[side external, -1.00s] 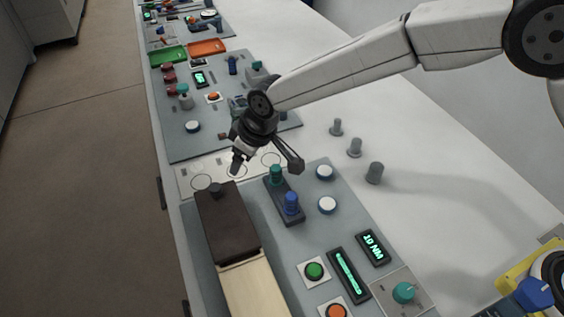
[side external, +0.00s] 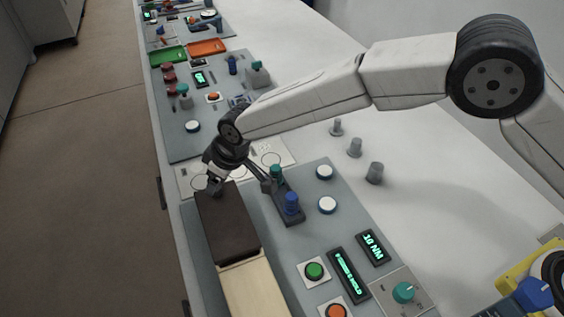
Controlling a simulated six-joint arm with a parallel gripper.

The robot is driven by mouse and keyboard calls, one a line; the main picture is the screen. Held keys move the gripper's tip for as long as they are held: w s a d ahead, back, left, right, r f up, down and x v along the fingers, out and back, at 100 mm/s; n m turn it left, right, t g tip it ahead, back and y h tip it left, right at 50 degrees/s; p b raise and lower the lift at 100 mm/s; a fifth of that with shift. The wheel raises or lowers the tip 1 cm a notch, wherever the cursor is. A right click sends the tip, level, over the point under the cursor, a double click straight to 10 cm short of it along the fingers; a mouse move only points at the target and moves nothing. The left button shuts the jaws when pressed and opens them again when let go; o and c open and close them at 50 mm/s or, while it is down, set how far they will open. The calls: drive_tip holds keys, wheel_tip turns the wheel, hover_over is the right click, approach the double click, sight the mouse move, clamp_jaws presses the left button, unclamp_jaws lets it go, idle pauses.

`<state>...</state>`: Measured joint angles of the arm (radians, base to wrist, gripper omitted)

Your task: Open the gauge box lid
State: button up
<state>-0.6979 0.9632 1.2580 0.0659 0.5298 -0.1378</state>
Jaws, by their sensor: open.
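The gauge box is most likely the long box with a dark brown lid (side external: 229,226) over its far part and a pale cream section (side external: 256,287) nearer the camera. The lid lies flat and looks closed. A small dark knob stood at its far end, where my gripper now covers it. My gripper (side external: 240,187) is open, its fingers pointing down. One finger is at the lid's far end, by the knob, and the other is to the right, near the green peg. I cannot tell whether a finger touches the knob.
A dark block with a green peg (side external: 276,173) and a blue peg (side external: 291,203) stands close to the right of my gripper. White buttons (side external: 327,205), a display (side external: 372,246) and a green button (side external: 314,271) lie nearer. Grey posts (side external: 374,173) stand on the white table.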

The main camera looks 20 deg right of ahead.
sight(224, 215)
drive_tip(key=shift+x, duration=2.4)
drive_tip(key=shift+c, duration=0.2)
clamp_jaws()
